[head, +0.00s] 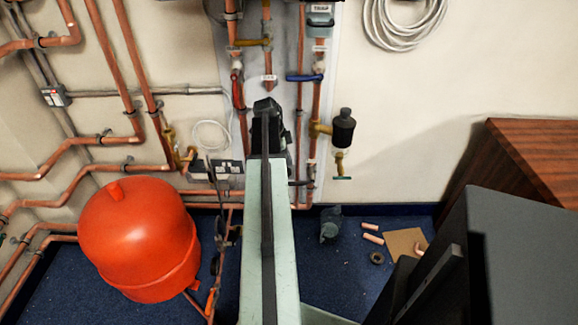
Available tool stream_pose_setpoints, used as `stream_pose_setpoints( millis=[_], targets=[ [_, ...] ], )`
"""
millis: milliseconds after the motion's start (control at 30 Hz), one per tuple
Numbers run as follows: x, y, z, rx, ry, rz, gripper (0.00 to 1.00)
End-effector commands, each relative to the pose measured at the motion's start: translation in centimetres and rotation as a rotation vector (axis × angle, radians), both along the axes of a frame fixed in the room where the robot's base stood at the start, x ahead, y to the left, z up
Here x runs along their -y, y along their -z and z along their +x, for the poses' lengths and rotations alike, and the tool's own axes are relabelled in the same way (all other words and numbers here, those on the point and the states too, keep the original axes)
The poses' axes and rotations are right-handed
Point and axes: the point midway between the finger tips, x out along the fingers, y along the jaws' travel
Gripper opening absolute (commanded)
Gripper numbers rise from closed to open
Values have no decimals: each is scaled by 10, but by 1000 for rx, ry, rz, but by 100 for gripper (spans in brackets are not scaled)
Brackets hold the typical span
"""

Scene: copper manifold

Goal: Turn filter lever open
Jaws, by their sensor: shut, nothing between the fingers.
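A blue lever (304,77) sits crosswise on the right-hand vertical copper pipe, lying about level. A red lever (237,76) lies along the pipe to its left. A darker lever (301,183) shows lower down, partly behind my arm. The small labels are too blurred to read, so I cannot tell which lever is the filter's. A black cylinder on a brass fitting (343,127) stands right of the pipe. My gripper (266,104) is shut and empty, below and left of the blue lever in the picture. Its fingertips are hard to make out.
An orange-red tank (138,238) stands at lower left, with copper pipes around it. A wooden cabinet (525,165) and a dark box (525,260) fill the right. Pipe pieces (373,238) and cardboard (405,243) lie on the blue floor. A cable coil (403,22) hangs at upper right.

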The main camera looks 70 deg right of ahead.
Motion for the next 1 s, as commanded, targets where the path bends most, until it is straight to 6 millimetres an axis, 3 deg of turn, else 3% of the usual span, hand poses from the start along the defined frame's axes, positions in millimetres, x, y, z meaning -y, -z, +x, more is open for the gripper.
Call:
stream_pose_setpoints(
  millis=[33,500,633,1000],
  targets=[
    [2,17,-2,0,1,0,0],
    [20,109,-17,0,-1,0,0],
    [23,118,-17,0,0,0,0],
    [24,116,-18,-1,1,0,0]
  ],
)
